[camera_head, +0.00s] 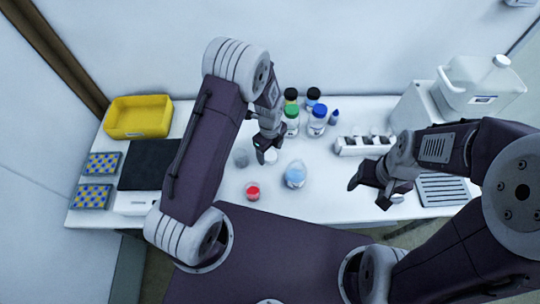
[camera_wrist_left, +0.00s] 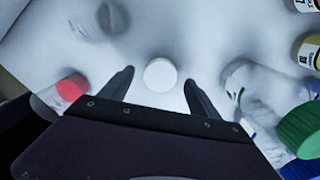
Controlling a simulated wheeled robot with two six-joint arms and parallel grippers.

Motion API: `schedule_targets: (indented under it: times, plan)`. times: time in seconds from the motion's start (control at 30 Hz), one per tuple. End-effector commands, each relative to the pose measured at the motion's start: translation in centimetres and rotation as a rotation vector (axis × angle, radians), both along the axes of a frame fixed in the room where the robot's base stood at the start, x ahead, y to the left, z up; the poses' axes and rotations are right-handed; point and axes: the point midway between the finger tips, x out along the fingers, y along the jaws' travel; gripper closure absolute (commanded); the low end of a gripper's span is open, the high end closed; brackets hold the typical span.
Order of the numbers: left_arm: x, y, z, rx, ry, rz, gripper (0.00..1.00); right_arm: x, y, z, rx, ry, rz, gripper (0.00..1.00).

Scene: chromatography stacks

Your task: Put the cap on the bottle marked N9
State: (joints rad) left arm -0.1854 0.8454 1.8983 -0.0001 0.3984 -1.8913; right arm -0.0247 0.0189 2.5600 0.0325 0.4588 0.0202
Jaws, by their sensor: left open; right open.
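A small round white cap (camera_wrist_left: 160,74) lies flat on the white table, between the fingertips of my left gripper (camera_wrist_left: 158,88) in the left wrist view. In the head view the cap (camera_head: 271,156) shows just beside my left gripper (camera_head: 264,150), which is open and points down at it. I cannot tell whether the fingers touch it. A clear bottle with pale blue liquid (camera_head: 295,175) stands to the right of the cap, apparently without a cap. No N9 mark is legible on any bottle. My right gripper (camera_head: 372,188) is open and empty over the table's right part.
A red-capped jar (camera_head: 253,191) stands in front of the cap. A grey round thing (camera_head: 240,157) is left of it. Behind stand green-capped (camera_head: 291,118), blue-capped (camera_head: 318,120) and black-capped bottles. A white rack (camera_head: 362,146), yellow tray (camera_head: 139,117) and large jug (camera_head: 478,84) stand further out.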

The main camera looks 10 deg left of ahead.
Motion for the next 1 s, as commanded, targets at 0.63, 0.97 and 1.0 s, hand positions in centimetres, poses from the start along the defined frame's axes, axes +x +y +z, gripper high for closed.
schedule_targets:
  times: [0.63, 0.97, 1.0]
  plan:
    - [0.02, 0.02, -1.32, 0.0, -0.001, 0.001, 0.76, 0.0, 0.0, -0.03, 0.0, 0.0, 0.0, 0.32]
    - [0.08, 0.02, -0.95, 0.0, -0.002, 0.001, 0.92, 0.0, 0.0, -0.01, 0.0, 0.0, 0.0, 0.32]
    - [0.13, 0.0, -0.48, -0.001, -0.004, 0.001, 0.92, 0.0, 0.0, 0.01, 0.0, 0.0, 0.0, 0.32]
